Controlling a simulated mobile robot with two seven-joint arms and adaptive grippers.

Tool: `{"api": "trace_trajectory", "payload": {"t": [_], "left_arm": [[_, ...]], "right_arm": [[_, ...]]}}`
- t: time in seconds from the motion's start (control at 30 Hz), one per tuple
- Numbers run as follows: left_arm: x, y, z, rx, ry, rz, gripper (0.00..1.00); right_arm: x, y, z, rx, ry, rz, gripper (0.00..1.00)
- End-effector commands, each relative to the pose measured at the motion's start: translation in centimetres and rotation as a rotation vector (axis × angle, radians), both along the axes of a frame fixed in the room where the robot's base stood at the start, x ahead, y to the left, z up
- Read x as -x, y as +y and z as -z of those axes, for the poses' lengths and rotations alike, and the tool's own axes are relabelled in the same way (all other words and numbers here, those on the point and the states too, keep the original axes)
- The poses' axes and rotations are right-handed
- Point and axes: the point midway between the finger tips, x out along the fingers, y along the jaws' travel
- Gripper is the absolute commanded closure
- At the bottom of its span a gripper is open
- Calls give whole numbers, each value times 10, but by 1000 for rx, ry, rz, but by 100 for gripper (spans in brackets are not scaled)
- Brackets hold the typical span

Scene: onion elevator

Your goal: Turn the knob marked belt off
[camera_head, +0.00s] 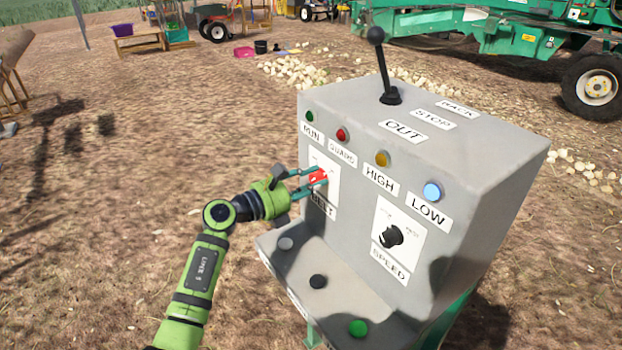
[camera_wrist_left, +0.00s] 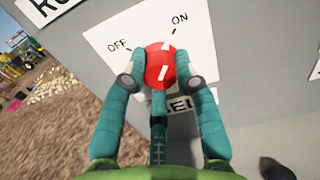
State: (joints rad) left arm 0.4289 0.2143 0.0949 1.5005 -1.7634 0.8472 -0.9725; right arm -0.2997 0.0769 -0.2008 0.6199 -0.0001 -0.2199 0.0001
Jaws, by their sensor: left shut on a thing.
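The red belt knob (camera_head: 318,176) sits on a white plate on the sloped face of the grey control box, above a label reading BELT. In the left wrist view the knob (camera_wrist_left: 161,67) has OFF printed to its upper left and ON to its upper right. Its white pointer line leans towards the ON mark. My left gripper (camera_head: 313,180) is shut on the knob, with one finger on each side. In the left wrist view its fingers (camera_wrist_left: 158,72) partly cover the plate and the BELT label. My right gripper is not in view.
The grey control box (camera_head: 470,215) also carries a black speed knob (camera_head: 391,236), a black lever (camera_head: 381,65), several coloured lamps and a lower ledge with buttons (camera_head: 357,328). Bare ground lies left of the box. Onions and a green machine are behind it.

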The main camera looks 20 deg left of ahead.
Motion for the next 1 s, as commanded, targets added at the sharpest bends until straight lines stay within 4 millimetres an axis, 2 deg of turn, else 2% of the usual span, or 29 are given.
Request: {"api": "trace_trajectory", "payload": {"t": [1.0], "left_arm": [[0,0,-2,723,568,-1,100]], "right_arm": [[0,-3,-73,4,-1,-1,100]]}}
